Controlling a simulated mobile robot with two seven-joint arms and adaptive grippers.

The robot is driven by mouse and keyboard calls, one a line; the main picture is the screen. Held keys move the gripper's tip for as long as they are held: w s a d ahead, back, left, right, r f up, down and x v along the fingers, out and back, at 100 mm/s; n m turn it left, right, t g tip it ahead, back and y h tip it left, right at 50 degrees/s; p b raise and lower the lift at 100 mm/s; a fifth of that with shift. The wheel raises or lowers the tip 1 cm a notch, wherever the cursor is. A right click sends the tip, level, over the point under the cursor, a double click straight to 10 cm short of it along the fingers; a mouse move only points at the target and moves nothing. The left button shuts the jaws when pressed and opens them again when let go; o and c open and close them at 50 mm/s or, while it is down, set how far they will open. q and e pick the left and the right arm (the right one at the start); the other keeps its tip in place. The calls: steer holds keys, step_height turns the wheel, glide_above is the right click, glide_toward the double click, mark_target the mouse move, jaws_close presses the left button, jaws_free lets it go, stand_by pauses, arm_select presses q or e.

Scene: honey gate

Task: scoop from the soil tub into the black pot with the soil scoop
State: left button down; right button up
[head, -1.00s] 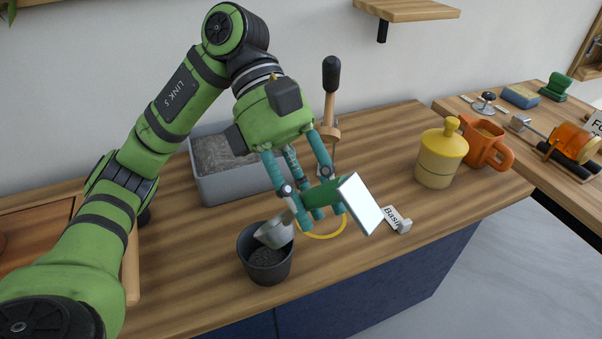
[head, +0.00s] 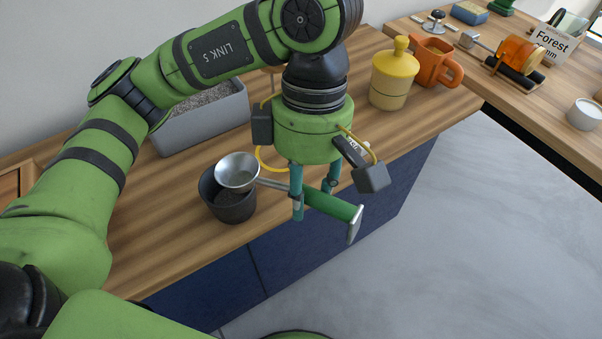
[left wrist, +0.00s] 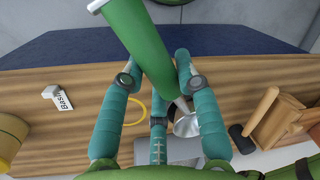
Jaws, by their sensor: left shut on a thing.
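My left gripper (head: 314,203) is shut on the green handle of the soil scoop (head: 333,206). The scoop's silver bowl (head: 237,168) faces up over the black pot (head: 232,208); its inside looks bare and grey. The bowl hides much of the pot's mouth, and I cannot tell if it touches the rim. The left wrist view shows the green handle (left wrist: 140,45) between the fingers and part of the bowl (left wrist: 187,126). The grey soil tub (head: 205,125) holds grey-brown soil and stands behind the pot, partly hidden by my arm. My right gripper is out of view.
A yellow lidded jar (head: 393,80) and an orange mug (head: 434,62) stand to the right on the counter. A yellow ring (head: 268,163) lies behind the scoop. The pot stands near the counter's front edge. A second counter (head: 545,95) at the right holds several items.

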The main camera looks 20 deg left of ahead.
arm_select(q)
steer(key=shift+d+f+y, duration=0.1)
steer(key=shift+f+y, duration=0.3)
steer(key=shift+f, duration=0.1)
steer(key=shift+r, duration=0.45)
steer(key=shift+s+p+v, duration=0.2)
steer(key=shift+p+v, duration=0.55)
steer(key=shift+v, duration=0.25)
steer(key=shift+r, duration=0.1)
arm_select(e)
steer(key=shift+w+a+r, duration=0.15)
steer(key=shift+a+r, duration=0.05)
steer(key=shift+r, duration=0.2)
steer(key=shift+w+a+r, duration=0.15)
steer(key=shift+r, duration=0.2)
